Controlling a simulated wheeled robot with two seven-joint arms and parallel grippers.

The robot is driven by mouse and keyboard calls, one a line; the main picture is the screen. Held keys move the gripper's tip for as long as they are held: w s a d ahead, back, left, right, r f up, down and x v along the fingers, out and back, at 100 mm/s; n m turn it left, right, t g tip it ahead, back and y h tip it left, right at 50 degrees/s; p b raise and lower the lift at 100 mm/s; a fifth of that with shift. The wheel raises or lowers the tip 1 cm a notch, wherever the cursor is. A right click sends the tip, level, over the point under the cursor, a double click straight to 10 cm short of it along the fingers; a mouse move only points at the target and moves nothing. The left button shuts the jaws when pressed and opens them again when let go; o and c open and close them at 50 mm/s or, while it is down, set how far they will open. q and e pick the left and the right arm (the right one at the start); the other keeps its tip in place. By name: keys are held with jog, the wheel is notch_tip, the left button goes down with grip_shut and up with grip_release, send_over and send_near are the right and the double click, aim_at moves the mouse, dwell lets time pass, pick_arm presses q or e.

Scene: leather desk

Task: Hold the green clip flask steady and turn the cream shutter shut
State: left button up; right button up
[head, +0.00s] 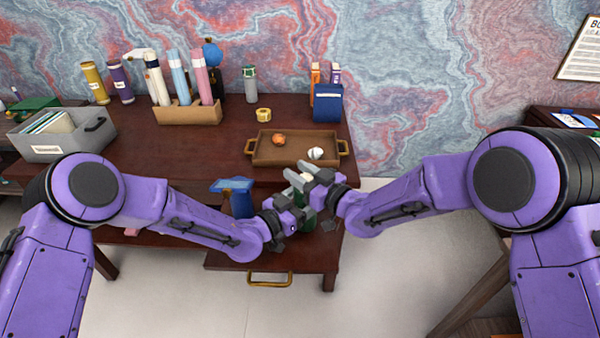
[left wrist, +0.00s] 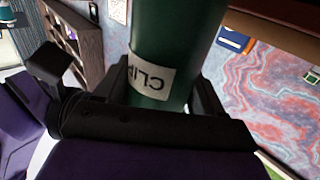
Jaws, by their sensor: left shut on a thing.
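The green clip flask (left wrist: 165,50) fills the middle of the left wrist view, with a white label reading CLIP. My left gripper (left wrist: 165,88) is shut on it, one finger on each side. In the head view a small part of the flask (head: 309,216) shows between my left gripper (head: 294,208) and my right gripper (head: 312,178). A small cream patch (head: 297,180), seemingly the shutter, shows at the right gripper's fingers. The fingers hide most of it, so I cannot tell whether they grip it.
Behind the grippers a brown tray (head: 268,155) holds an orange item and a white item. A blue object (head: 238,200) stands just left of my left gripper. A yellow ring (head: 263,114) and a grey-green flask (head: 250,85) stand farther back.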

jog(key=shift+w+d+m+t+h, duration=0.1)
jog(key=shift+d+m+t+h, duration=0.05)
jog(key=shift+m+t+h, duration=0.9)
jog(key=shift+w+d+m+t+h, duration=0.1)
jog(key=shift+m+t+h, duration=0.65)
jog(key=shift+h, duration=0.6)
jog(key=o, duration=1)
jog(key=shift+c, duration=0.2)
jog(key=v, duration=1.2)
jog(key=shift+r, duration=0.1)
